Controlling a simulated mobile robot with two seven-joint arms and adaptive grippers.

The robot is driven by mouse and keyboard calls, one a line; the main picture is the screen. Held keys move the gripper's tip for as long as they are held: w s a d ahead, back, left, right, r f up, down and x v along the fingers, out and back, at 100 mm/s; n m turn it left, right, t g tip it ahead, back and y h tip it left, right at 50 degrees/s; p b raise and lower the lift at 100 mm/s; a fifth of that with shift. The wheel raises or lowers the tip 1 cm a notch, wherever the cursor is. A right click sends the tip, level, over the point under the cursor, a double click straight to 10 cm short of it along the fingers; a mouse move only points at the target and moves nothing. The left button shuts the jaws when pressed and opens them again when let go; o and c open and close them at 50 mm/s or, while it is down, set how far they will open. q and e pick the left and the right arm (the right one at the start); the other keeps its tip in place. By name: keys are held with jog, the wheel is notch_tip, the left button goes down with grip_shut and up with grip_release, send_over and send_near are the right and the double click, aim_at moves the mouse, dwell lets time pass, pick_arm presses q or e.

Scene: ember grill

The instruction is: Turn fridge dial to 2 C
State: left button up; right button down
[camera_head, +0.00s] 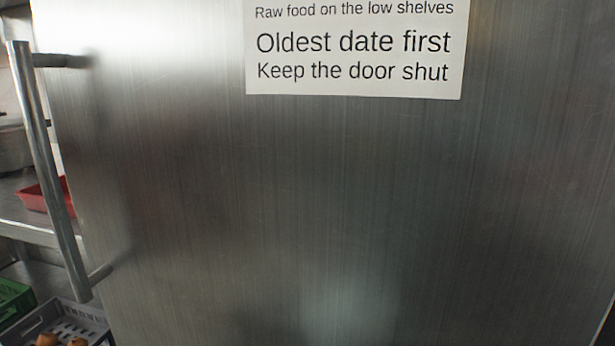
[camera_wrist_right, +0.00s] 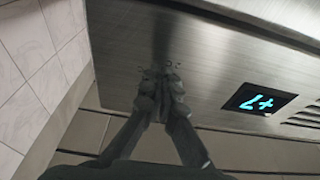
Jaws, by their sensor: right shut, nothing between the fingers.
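The fridge door (camera_head: 290,220) fills most of the head view, its brushed steel face shut and no dial in sight there. In the right wrist view my right gripper (camera_wrist_right: 160,82) is shut, with its fingertips at a steel fridge panel (camera_wrist_right: 215,60). Small marks show around the fingertips. The dial itself is hidden or too dark to make out, and I cannot tell whether the fingers touch it. A black display (camera_wrist_right: 260,100) with blue characters sits to the right of the fingers. It appears tilted, and I cannot read it surely. My left gripper is not in view.
A vertical bar handle (camera_head: 50,170) stands out at the door's left edge. A paper notice (camera_head: 355,50) is on the door. A red tray (camera_head: 45,195) and a grey crate (camera_head: 85,325) are at the left. Vent slots (camera_wrist_right: 305,118) lie beside the display; white tiles (camera_wrist_right: 35,60) are at the left.

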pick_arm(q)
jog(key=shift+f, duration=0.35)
pick_arm(e)
jog(key=shift+a, duration=0.1)
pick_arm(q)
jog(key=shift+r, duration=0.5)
pick_arm(e)
jog(key=shift+w+a, duration=0.15)
jog(key=shift+a, duration=0.6)
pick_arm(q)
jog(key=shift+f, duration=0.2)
pick_arm(e)
jog(key=shift+w+a+r, duration=0.1)
jog(key=shift+w+a, duration=0.05)
jog(key=shift+a, duration=0.45)
pick_arm(q)
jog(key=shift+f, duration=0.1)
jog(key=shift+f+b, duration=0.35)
jog(key=shift+b, duration=0.2)
pick_arm(e)
jog(key=shift+a+f, duration=0.15)
jog(key=shift+f, duration=0.25)
